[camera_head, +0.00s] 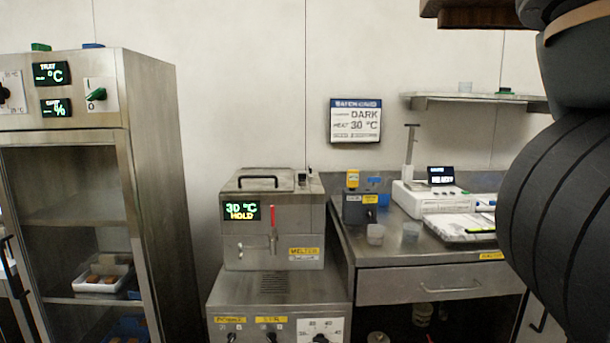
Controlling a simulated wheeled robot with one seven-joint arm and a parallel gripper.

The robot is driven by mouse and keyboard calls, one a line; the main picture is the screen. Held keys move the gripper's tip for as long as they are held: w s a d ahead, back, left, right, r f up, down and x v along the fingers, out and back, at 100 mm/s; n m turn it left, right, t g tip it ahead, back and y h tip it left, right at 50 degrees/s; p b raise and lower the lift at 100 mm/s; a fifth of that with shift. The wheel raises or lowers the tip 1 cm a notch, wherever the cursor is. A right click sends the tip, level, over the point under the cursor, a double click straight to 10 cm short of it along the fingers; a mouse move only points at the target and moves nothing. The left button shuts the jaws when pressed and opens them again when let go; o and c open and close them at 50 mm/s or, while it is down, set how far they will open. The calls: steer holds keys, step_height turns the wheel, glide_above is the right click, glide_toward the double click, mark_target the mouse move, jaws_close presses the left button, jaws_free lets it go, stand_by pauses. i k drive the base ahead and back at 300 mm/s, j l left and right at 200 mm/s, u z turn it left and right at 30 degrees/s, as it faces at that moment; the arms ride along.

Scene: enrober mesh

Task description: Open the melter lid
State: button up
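The melter (290,251) is a steel box with a green display reading 30 °C HOLD, a red-handled tap on its front and a yellow MELTER label. Its lid (290,184) lies flat and shut on top, with a dark bar handle (258,179) at the upper left of it. My gripper is not in view. Only a dark, ribbed part of my arm shows, large at the right edge, well apart from the melter.
A tall steel cabinet (155,150) with open shelves stands at the left. The steel bench (400,250) at the right holds cups, a grey box and a white device (435,198). A wall shelf (470,97) hangs above. The air over the melter is clear.

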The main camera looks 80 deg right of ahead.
mark_target(243, 180)
steer(key=z, duration=1.55)
